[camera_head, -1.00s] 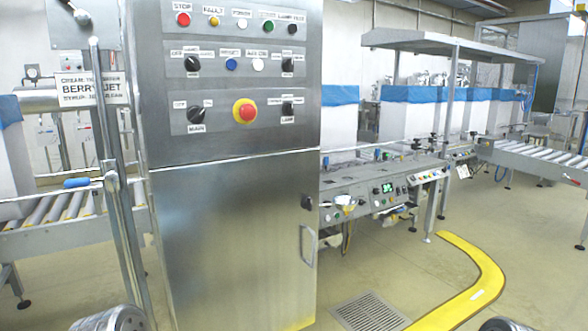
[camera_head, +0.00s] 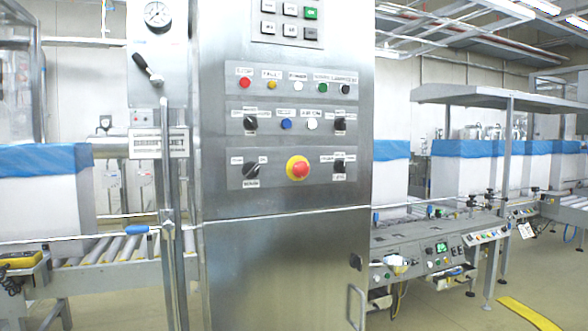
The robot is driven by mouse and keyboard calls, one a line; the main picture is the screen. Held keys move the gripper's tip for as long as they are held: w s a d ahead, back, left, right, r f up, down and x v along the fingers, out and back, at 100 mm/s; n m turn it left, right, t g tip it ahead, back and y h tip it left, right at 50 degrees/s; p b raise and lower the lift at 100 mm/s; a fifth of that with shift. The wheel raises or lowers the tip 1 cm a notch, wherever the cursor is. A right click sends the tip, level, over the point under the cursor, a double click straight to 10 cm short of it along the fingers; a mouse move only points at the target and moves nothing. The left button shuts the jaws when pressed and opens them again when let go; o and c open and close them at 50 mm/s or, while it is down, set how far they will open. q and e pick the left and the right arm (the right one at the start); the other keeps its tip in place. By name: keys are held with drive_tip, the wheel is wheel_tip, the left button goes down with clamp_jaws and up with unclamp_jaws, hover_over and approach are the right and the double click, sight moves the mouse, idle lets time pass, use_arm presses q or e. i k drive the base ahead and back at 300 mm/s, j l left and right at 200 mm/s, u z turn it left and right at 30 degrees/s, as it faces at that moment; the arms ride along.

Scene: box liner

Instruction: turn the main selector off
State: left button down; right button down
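The main selector (camera_head: 251,169) is a black rotary knob at the left of the lowest control row on the steel cabinet (camera_head: 285,265). Small labels sit above and below it, too blurred to read now. Its pointer position is hard to tell. A red mushroom button with a yellow collar (camera_head: 298,168) sits to its right, and another black knob (camera_head: 339,166) is further right. Neither of my grippers is in view.
Higher rows hold coloured buttons and more black knobs (camera_head: 250,122). A lever with a gauge (camera_head: 158,15) stands left of the cabinet. Roller conveyors (camera_head: 110,262) with blue-lined white boxes (camera_head: 45,190) flank it. A low control desk (camera_head: 430,248) is at the right.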

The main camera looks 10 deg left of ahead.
sight(251, 170)
drive_tip(key=i+l+u, duration=0.1)
drive_tip(key=u, duration=0.3)
drive_tip(key=l+u, duration=0.25)
drive_tip(key=u, duration=0.15)
drive_tip(key=i, duration=0.05)
